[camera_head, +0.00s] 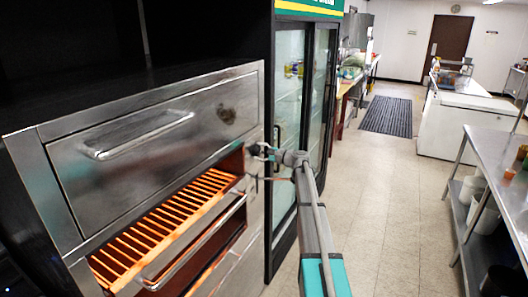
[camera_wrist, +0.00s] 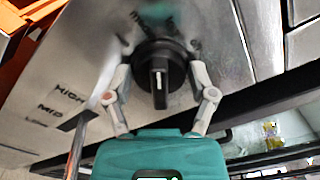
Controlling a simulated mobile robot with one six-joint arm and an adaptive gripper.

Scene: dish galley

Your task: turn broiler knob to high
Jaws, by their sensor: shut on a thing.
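The broiler (camera_head: 150,120) is a steel unit on the left in the head view, with an orange-glowing grate (camera_head: 165,228) in its open bay. Its black round knob (camera_wrist: 159,84) sits on the steel front in the wrist view, with a pale pointer mark running up and down the picture. The labels HIGH (camera_wrist: 70,93) and MID (camera_wrist: 47,108) are printed to the left of the knob, with a fainter label below. My gripper (camera_wrist: 160,62) has one finger on each side of the knob and is shut on it. In the head view my gripper (camera_head: 262,163) reaches the broiler's right edge; the knob is hidden there.
A long bar handle (camera_head: 138,138) crosses the upper broiler front, and another handle (camera_head: 195,240) lies below the grate. A glass-door fridge (camera_head: 300,100) stands just behind my gripper. A steel table (camera_head: 490,165) is on the right. The tiled floor (camera_head: 385,220) between is clear.

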